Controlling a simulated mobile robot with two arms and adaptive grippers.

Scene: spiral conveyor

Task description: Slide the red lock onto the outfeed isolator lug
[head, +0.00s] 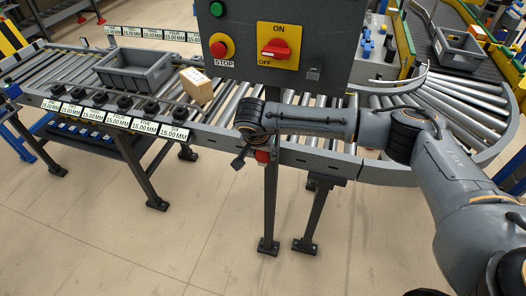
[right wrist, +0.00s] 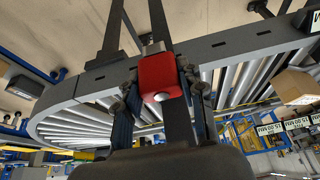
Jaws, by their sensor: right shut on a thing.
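The red lock (head: 262,156) shows as a small red block low at the end of my right gripper (head: 250,152). In the right wrist view the red lock (right wrist: 160,76) sits between the two fingers of my right gripper (right wrist: 160,98), which is shut on it. The isolator (head: 278,45) is a red ON/OFF rotary switch on a yellow plate on the dark panel. A small grey fitting (head: 314,73) at the panel's lower right may be the lug; I cannot tell for sure. The gripper is below the panel, apart from both. My left gripper is not in view.
The panel (head: 340,30) also carries a red stop button (head: 221,46) and stands on a dark post (head: 270,205) in front of the roller conveyor (head: 225,105). A grey tote (head: 135,72) and a cardboard box (head: 196,86) stand on the rollers. Open floor lies in front.

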